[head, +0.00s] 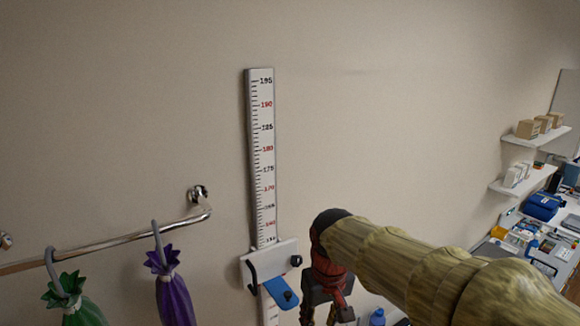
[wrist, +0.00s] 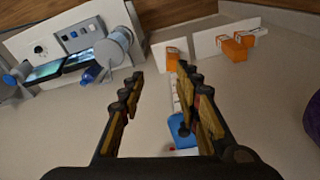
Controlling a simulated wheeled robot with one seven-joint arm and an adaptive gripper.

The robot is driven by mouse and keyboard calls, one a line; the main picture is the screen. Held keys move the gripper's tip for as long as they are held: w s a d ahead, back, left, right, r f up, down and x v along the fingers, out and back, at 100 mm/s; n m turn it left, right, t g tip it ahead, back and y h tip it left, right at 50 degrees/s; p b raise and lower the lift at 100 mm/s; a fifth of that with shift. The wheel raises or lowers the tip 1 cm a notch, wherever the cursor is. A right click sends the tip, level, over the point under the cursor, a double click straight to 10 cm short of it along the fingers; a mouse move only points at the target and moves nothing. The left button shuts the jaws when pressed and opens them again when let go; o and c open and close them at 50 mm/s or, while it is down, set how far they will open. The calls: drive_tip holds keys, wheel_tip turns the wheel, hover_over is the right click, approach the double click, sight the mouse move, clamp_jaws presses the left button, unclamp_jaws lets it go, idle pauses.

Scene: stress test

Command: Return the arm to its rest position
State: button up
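My arm, in an olive sleeve, reaches in from the lower right of the head view. My gripper (head: 318,312) hangs downward at its end, right of the wall height scale's slider; its lower part is cut off by the frame's bottom edge. In the wrist view my gripper (wrist: 158,78) has its two fingers wide apart, with nothing held between them. The blue paddle (wrist: 183,130) of the slider shows behind the right finger, partly hidden. The paddle also shows in the head view (head: 278,291), close to the left of my gripper; I cannot tell whether they touch.
The height scale (head: 262,150) runs up the wall. A metal rail (head: 120,239) at left carries a green bag (head: 78,306) and a purple bag (head: 175,300). Shelves with boxes (head: 528,128) and a cluttered desk (head: 500,250) stand far right. The wall above my arm is clear.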

drive_tip(key=s+d+f+m+t+b, duration=0.1)
drive_tip(key=s+d+f+b, duration=0.3)
drive_tip(key=s+f+b, duration=0.2)
drive_tip(key=s+d+f+m+t+b, duration=0.1)
drive_tip(key=s+d+f+b, duration=0.3)
drive_tip(key=f+b, duration=0.6)
drive_tip(key=s+d+f+m+t+b, duration=0.1)
drive_tip(key=s+d+f+t+b, duration=0.1)
drive_tip(key=s+d+f+b, duration=0.2)
drive_tip(key=s+f+b, duration=0.3)
drive_tip(key=f+b, duration=0.1)
drive_tip(key=b, duration=0.1)
drive_tip(key=shift+s+d+f+m, duration=0.25)
drive_tip(key=shift+s+f+m, duration=0.05)
drive_tip(key=shift+s+f, duration=0.1)
drive_tip(key=shift+o, duration=0.4)
